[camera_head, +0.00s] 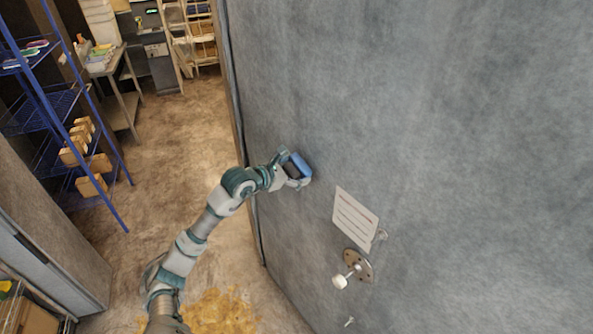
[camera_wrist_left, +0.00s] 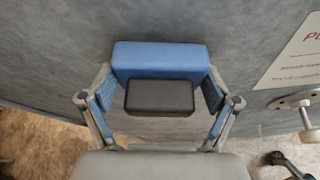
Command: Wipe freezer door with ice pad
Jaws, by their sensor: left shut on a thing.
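The freezer door (camera_head: 450,130) is a large grey panel filling the right of the head view; it also fills the upper part of the left wrist view (camera_wrist_left: 60,50). The ice pad (camera_wrist_left: 160,58) is a blue block with a dark grey block on its near side. My left gripper (camera_head: 296,171) is shut on the pad, one finger on each side in the left wrist view (camera_wrist_left: 158,92). The blue side faces the door and appears against it; exact contact cannot be told. My right gripper is not in view.
A paper sign (camera_head: 355,217) and a round white knob on a plate (camera_head: 341,281) are on the door, right of my left gripper. A blue shelf rack (camera_head: 60,130) with boxes stands at left. Yellowish debris (camera_head: 222,312) lies on the floor. The middle floor is clear.

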